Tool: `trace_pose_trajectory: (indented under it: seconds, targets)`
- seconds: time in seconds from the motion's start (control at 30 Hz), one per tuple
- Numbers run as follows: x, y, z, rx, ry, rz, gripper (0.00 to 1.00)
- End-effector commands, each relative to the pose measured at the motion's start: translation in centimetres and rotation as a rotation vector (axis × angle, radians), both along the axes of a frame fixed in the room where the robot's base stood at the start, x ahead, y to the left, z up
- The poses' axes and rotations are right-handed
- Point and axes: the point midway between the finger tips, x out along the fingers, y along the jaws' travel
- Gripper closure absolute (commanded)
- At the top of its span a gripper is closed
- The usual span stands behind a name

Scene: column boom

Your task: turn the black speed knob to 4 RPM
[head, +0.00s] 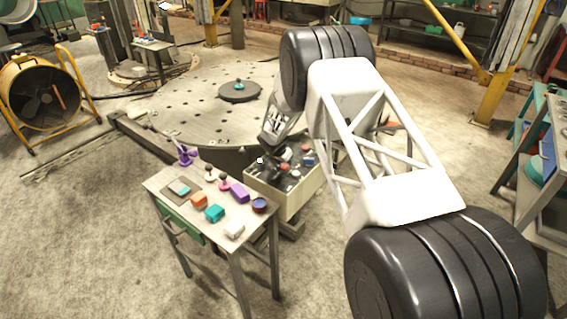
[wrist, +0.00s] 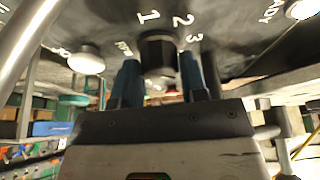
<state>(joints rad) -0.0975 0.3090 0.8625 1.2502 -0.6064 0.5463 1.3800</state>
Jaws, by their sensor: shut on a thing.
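The black speed knob (wrist: 157,52) sits on a dark panel with white numerals 1, 2 and 3 near it in the wrist view. I do not see a numeral 4, and I cannot read where the knob points. My gripper (wrist: 160,66) has its two blue-grey fingers on either side of the knob and is shut on it. In the head view my gripper (head: 266,150) is over the back left part of the control box (head: 275,199), and the knob cannot be made out there.
A white round button (wrist: 86,60) stands left of the knob. In the head view, red and blue controls are on the box's right side. A small table (head: 185,222) with several coloured blocks stands at its left. A large round perforated plate (head: 190,100) lies behind.

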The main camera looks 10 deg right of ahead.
Motion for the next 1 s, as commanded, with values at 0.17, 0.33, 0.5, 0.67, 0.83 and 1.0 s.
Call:
trace_pose_trajectory:
  seconds: [0.17,0.33,0.5,0.67,0.83,1.0]
  targets:
    - [0.0,0.0,-0.1,0.001,0.001,0.000,0.84]
    - [0.0,0.0,-0.1,0.000,0.001,0.001,0.47]
    - [0.0,0.0,-0.1,0.000,0.000,0.001,0.37]
    - [0.0,0.0,0.0,0.000,0.000,0.001,0.37]
    - [-0.1,0.1,0.4,0.000,-0.001,0.001,0.37]
    - [-0.4,0.5,1.5,0.000,-0.001,0.003,0.37]
